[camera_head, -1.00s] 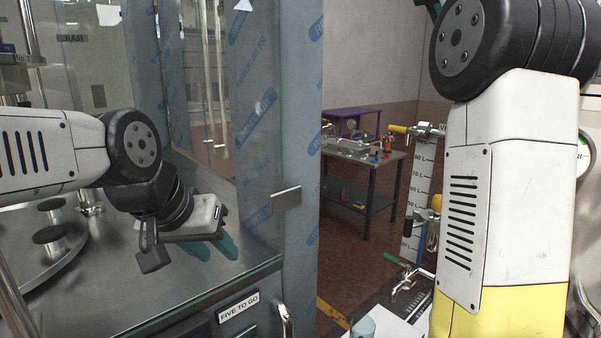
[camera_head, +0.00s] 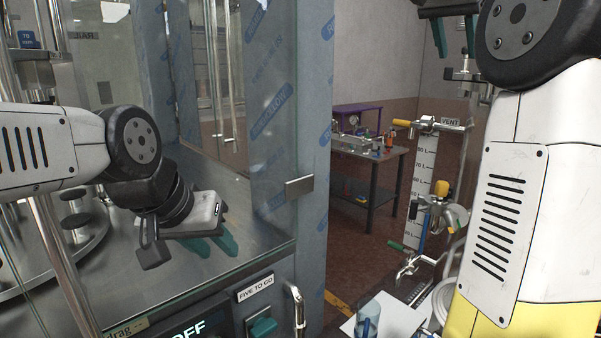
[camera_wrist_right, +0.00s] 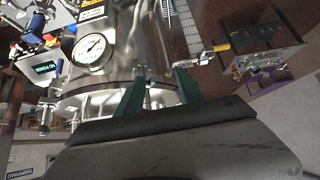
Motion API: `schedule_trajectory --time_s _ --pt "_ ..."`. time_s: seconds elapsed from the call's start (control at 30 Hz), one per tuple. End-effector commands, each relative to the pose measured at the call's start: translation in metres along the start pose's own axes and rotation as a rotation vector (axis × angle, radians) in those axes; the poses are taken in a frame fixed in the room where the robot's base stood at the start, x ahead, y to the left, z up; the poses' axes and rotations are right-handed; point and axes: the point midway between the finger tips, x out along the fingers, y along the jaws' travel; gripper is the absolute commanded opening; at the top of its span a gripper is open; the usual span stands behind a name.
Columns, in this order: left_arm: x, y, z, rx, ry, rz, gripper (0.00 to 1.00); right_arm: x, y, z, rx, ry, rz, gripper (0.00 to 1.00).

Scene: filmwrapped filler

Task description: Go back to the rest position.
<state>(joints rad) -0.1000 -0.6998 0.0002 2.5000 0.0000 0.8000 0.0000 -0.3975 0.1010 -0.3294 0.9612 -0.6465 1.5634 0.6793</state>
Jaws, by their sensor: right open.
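My left gripper (camera_head: 217,250) hangs in the left of the head view, over the grey metal deck behind the glass panel. Its two teal fingers point down and stand apart, with nothing seen between them. My right gripper (camera_head: 455,35) is at the top right of the head view, its teal fingers apart and empty, raised high beside my right arm. In the right wrist view the fingers of the right gripper (camera_wrist_right: 159,90) are spread in front of a steel vessel (camera_wrist_right: 110,75) with a round gauge (camera_wrist_right: 92,50). The distance to the vessel is unclear.
A filmed glass panel (camera_head: 275,110) and grey post stand between my arms. Taps and valves (camera_head: 425,205) are close to my right arm. A clear cup (camera_head: 368,318) stands on a white sheet at the bottom. A workbench (camera_head: 370,165) is further back, with open floor before it.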

Motion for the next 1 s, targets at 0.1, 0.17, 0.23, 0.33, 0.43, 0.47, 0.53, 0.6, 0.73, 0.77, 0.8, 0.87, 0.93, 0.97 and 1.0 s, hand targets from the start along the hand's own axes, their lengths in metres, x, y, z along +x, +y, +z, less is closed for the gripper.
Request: schedule_trajectory --time_s 0.1,0.17,0.23,0.33,0.43,0.47,0.53,0.6,0.73,0.77,0.8,0.87,0.93,0.97,1.0 --pt "0.0 0.0 0.0 0.0 0.0 0.0 0.36 0.01 0.003 0.017 -0.065 -0.036 -0.049 0.44" --pt "0.0 0.0 0.0 0.0 0.0 0.0 0.36 0.015 0.003 0.028 -0.102 -0.054 -0.079 0.44" --pt "0.0 0.0 0.0 0.0 0.0 0.0 0.36 0.021 0.004 0.044 -0.152 -0.077 -0.12 0.44" --pt "0.0 0.0 0.0 0.0 0.0 0.0 0.36 0.03 0.004 0.077 -0.235 -0.113 -0.197 0.44" --pt "0.0 0.0 0.0 0.0 0.0 0.0 0.36 0.037 0.006 0.126 -0.331 -0.151 -0.297 0.44" --pt "0.0 0.0 0.0 0.0 0.0 0.0 0.36 0.038 0.006 0.142 -0.359 -0.161 -0.327 0.44" --pt "0.0 0.0 0.0 0.0 0.0 0.0 0.36 0.041 0.007 0.182 -0.421 -0.179 -0.396 0.44" --pt "0.0 0.0 0.0 0.0 0.0 0.0 0.36 0.043 0.009 0.224 -0.476 -0.192 -0.462 0.44" --pt "0.0 0.0 0.0 0.0 0.0 0.0 0.36 0.049 0.016 0.303 -0.559 -0.206 -0.563 0.44" --pt "0.0 0.0 0.0 0.0 0.0 0.0 0.36 0.05 0.018 0.32 -0.574 -0.208 -0.582 0.44" --pt "0.0 0.0 0.0 0.0 0.0 0.0 0.36 0.052 0.02 0.34 -0.591 -0.209 -0.603 0.44" --pt "0.0 0.0 0.0 0.0 0.0 0.0 0.36 0.056 0.024 0.368 -0.612 -0.21 -0.628 0.44" --pt "0.0 0.0 0.0 0.0 0.0 0.0 0.36 0.06 0.028 0.394 -0.629 -0.211 -0.648 0.44" --pt "0.0 0.0 0.0 0.0 0.0 0.0 0.36 0.062 0.029 0.402 -0.634 -0.211 -0.655 0.44" --pt "0.0 0.0 0.0 0.0 0.0 0.0 0.36 0.063 0.031 0.411 -0.641 -0.21 -0.661 0.44"
